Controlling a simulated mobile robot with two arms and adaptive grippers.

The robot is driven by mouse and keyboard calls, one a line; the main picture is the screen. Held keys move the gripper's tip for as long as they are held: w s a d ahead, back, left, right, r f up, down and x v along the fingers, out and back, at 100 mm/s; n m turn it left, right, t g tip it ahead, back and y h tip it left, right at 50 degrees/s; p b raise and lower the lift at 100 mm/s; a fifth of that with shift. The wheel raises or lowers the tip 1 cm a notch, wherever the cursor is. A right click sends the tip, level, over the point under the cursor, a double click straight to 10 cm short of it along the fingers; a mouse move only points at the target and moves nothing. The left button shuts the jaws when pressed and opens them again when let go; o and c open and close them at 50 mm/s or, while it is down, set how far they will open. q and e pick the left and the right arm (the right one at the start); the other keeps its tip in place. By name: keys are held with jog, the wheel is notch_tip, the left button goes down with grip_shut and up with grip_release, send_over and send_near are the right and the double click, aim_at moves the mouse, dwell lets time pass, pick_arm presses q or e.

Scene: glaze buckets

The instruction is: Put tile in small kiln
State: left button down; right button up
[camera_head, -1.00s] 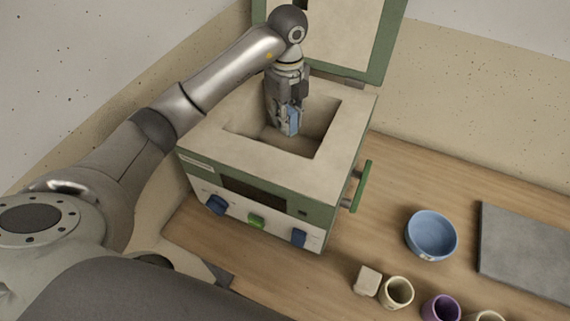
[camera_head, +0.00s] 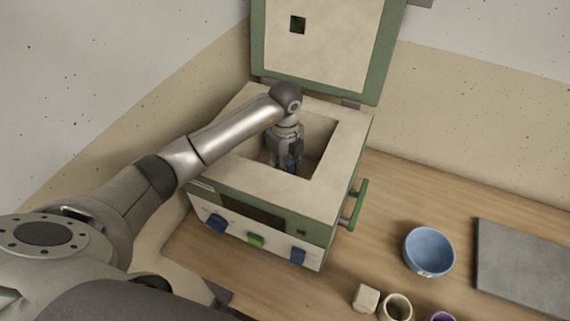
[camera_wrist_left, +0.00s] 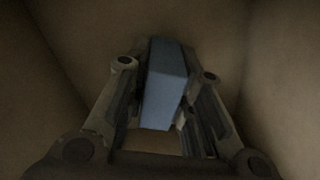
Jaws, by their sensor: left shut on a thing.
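The small kiln (camera_head: 255,186) stands on the table with its lid (camera_head: 318,50) raised at the back. Its square chamber is open at the top. My left gripper (camera_head: 287,167) reaches down into the chamber and is shut on a blue tile (camera_wrist_left: 166,84). In the left wrist view the tile sits between the two fingers, with the chamber walls around it. In the head view only a bit of blue shows, low between the fingers. I cannot tell whether the tile touches the chamber floor. My right gripper is not in view.
To the right of the kiln, a blue bowl (camera_head: 429,251), a small beige block (camera_head: 366,298), a cream cup (camera_head: 396,308) and a purple cup (camera_head: 440,316) stand on the wooden table. A grey slab (camera_head: 525,258) lies at the far right. A green handle (camera_head: 357,205) sticks out from the kiln's right side.

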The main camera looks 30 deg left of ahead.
pick_arm(q)
jog(key=shift+f, duration=0.15)
jog(key=c, duration=1.3)
grip_release()
jog(key=shift+o, duration=0.2)
notch_tip(320, 180, up, 12)
jog(key=shift+f+b, duration=0.25)
jog(key=shift+b, duration=0.75)
jog(key=shift+r, duration=0.5)
